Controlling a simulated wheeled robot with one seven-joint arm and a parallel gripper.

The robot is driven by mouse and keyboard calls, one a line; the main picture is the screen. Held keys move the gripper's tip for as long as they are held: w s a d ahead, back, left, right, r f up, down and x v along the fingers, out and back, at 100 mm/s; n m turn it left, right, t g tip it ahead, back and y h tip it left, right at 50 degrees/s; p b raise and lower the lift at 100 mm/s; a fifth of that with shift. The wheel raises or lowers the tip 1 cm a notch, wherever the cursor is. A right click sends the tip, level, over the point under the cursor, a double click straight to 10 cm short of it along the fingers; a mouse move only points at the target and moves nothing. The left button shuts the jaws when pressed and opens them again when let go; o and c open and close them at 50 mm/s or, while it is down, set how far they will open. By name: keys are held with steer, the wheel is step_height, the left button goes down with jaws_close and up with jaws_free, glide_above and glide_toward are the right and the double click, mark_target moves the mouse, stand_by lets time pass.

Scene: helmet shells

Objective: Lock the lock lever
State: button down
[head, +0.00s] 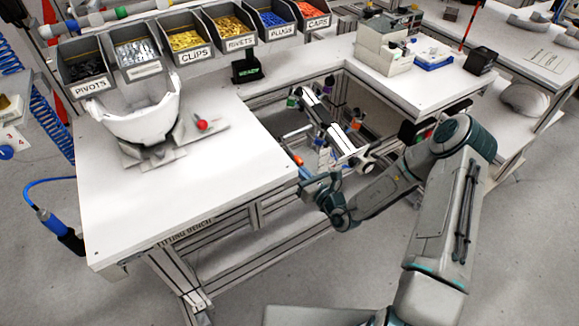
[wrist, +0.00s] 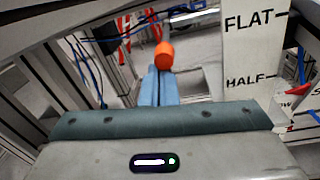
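An orange cylindrical handle (wrist: 164,55), which looks like the lock lever's grip, stands just past my fingertips in the wrist view. It also shows as a small orange spot in the head view (head: 298,160), at the bench's inner edge. My gripper (wrist: 158,70) has its two blue fingers side by side with only a thin line between them. It seems to hold nothing; whether the tips touch the handle I cannot tell. The lever's arm and pivot are hidden. A white scale plate (wrist: 252,50) marked FLAT and HALF is right of the handle.
A white helmet shell (head: 140,118) sits in a fixture with a red knob (head: 202,125) on the white bench (head: 215,185). Labelled parts bins (head: 190,40) line the back. Metal frame bars and blue and red cables (wrist: 80,65) crowd around my gripper.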

steer(key=shift+w+d+r+p, duration=0.1)
steer(key=shift+d+r+p, duration=0.2)
steer(key=shift+r, duration=0.2)
steer(key=shift+w+r, duration=0.2)
steer(key=shift+r, duration=0.2)
step_height(320, 180, down, 6)
steer(key=b, duration=0.3)
steer(key=s+d+r, duration=0.4)
steer(key=s+d, duration=0.1)
steer(key=s, duration=0.3)
steer(key=shift+s, duration=0.25)
steer(key=shift+d, duration=0.1)
